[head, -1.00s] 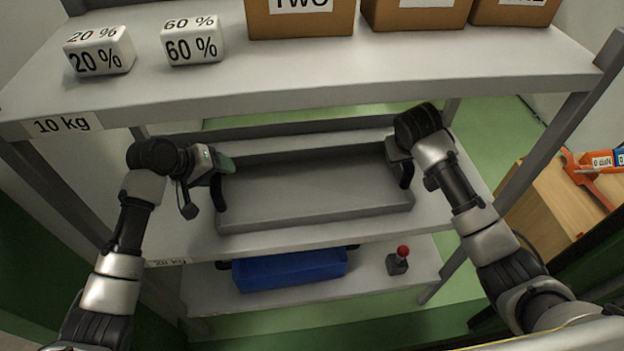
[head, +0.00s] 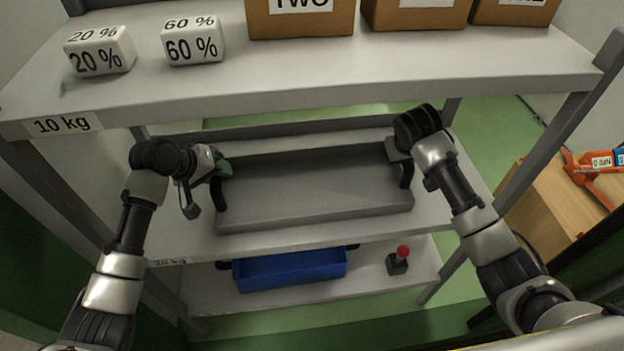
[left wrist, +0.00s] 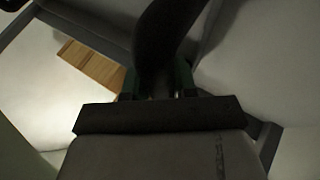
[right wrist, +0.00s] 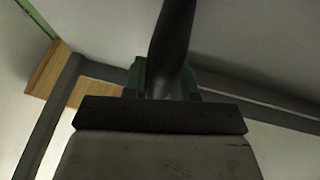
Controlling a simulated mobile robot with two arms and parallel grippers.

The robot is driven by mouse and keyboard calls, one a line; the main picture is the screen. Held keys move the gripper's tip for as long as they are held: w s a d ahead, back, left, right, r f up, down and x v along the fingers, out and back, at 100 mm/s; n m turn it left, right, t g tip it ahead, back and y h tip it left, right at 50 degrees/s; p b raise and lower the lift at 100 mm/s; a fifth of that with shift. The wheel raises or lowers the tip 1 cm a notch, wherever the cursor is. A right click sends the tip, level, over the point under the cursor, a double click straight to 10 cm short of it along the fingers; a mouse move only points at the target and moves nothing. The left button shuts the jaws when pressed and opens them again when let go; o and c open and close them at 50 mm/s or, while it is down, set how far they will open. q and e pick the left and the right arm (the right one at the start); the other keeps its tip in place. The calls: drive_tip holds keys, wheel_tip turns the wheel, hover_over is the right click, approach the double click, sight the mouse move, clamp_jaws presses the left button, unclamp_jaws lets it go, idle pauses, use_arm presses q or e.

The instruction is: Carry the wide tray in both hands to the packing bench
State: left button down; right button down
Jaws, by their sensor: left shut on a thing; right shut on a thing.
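The wide grey tray (head: 310,192) is on the middle shelf of the rack, with a black handle at each end. My left gripper (head: 220,172) is shut on its left handle (head: 219,195); the left wrist view shows the dark handle (left wrist: 157,45) between the jaws. My right gripper (head: 398,158) is shut on the right handle (head: 406,176), which also runs between the jaws in the right wrist view (right wrist: 172,40). I cannot tell whether the tray touches the shelf. The packing bench cannot be made out for certain.
Below are a blue tray (head: 290,269) and a red-knobbed object (head: 398,261). Rack posts (head: 560,130) flank the tray. A wooden surface (head: 550,200) with an orange tool is at right.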

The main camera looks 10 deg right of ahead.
use_arm(q)
drive_tip(key=shift+w+r, duration=0.1)
drive_tip(key=shift+r, duration=0.15)
use_arm(e)
drive_tip(key=shift+w+r, duration=0.1)
drive_tip(key=shift+r, duration=0.15)
